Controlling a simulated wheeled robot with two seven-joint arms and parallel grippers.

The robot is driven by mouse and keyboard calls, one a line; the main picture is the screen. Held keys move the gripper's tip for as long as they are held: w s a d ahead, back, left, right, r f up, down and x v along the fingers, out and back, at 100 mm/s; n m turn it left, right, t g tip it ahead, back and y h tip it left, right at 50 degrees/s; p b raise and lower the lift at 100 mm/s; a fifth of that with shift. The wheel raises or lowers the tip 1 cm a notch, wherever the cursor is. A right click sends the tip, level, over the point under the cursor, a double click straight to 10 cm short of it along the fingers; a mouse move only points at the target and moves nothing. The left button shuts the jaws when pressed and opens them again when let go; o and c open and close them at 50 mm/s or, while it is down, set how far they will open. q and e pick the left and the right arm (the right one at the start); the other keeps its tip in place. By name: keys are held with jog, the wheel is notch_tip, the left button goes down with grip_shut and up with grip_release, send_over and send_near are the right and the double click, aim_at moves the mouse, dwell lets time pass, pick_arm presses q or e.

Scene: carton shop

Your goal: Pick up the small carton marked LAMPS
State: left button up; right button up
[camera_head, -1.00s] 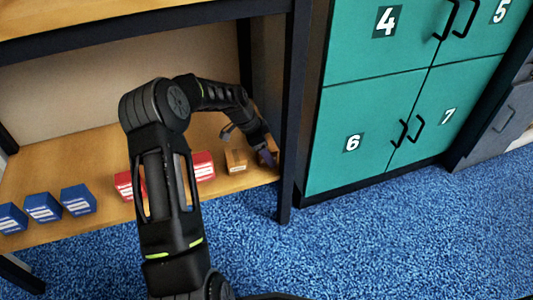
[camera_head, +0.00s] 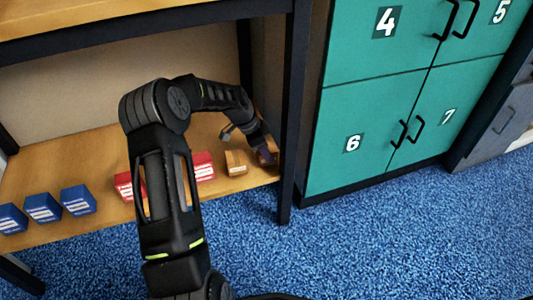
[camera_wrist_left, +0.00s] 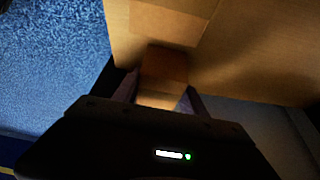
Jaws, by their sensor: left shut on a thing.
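My left gripper (camera_head: 267,156) is at the right end of the lower shelf, beside the post. It is shut on a small brown carton (camera_head: 272,147), mostly hidden by the fingers. In the left wrist view the carton (camera_wrist_left: 164,72) sits between the two fingers (camera_wrist_left: 160,95). No marking can be read on it, so I cannot tell whether it says LAMPS. A second small brown carton (camera_head: 236,162) stands on the shelf just left of the gripper, apart from it. My right gripper is out of view.
The wooden shelf (camera_head: 100,160) also holds red cartons (camera_head: 203,165), partly behind my arm, and blue cartons (camera_head: 77,200) at the left. A dark post (camera_head: 289,120) stands close right of the gripper. Teal lockers (camera_head: 380,120) stand beyond it.

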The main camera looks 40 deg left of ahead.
pick_arm(q)
jog(key=shift+r, duration=0.15)
notch_tip(320, 180, up, 10)
jog(key=p, duration=0.4)
